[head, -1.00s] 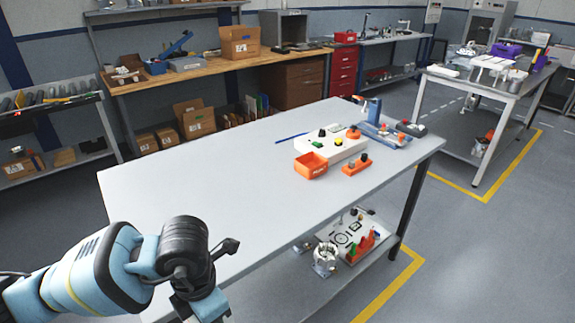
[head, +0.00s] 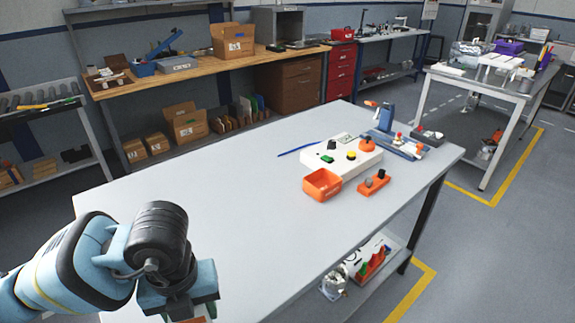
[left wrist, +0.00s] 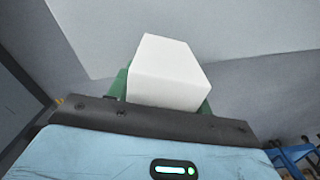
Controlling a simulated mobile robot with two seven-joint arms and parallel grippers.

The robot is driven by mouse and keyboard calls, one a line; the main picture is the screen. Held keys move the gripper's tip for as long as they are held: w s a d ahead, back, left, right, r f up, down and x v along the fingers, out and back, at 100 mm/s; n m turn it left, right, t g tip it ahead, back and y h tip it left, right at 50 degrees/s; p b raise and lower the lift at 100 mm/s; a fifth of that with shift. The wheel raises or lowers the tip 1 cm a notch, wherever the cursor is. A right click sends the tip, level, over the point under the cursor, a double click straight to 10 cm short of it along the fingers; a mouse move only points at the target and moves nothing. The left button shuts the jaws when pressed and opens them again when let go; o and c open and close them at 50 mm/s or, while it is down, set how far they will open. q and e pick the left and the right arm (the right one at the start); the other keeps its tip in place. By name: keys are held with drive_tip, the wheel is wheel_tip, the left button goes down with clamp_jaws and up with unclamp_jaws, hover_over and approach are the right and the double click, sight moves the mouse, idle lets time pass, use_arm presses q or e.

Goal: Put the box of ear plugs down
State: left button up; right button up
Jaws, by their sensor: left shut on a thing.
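My left gripper (head: 192,308) is at the bottom of the head view, low at the near left side of the grey table (head: 190,190). In the left wrist view a plain white box (left wrist: 165,72), which I take to be the box of ear plugs, sits between the green fingers (left wrist: 165,92). The gripper is shut on it. In the head view the box is mostly hidden or cut off by the bottom edge. I cannot tell whether it touches the table. My right gripper is not in view.
The table's left and middle are clear. A lower shelf holds several parts.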

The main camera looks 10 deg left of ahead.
use_arm(q)
drive_tip(key=shift+w+a, duration=0.15)
drive_tip(key=shift+w, duration=0.15)
drive_tip(key=shift+s, duration=0.2)
drive_tip(key=w+a, duration=0.2)
drive_tip(key=w, duration=0.2)
drive_tip(key=w+a+f, duration=0.1)
drive_tip(key=w+a, duration=0.2)
drive_tip(key=w, duration=0.1)
drive_tip(key=w+a, duration=0.3)
drive_tip(key=w, duration=0.1)
drive_tip(key=shift+f, duration=0.15)
drive_tip(key=shift+w+a, duration=0.3)
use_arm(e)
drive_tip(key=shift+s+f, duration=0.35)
use_arm(q)
drive_tip(key=shift+w+a, duration=0.2)
drive_tip(key=shift+w, duration=0.05)
wheel_tip(320, 180, down, 4)
drive_tip(key=shift+r, duration=0.15)
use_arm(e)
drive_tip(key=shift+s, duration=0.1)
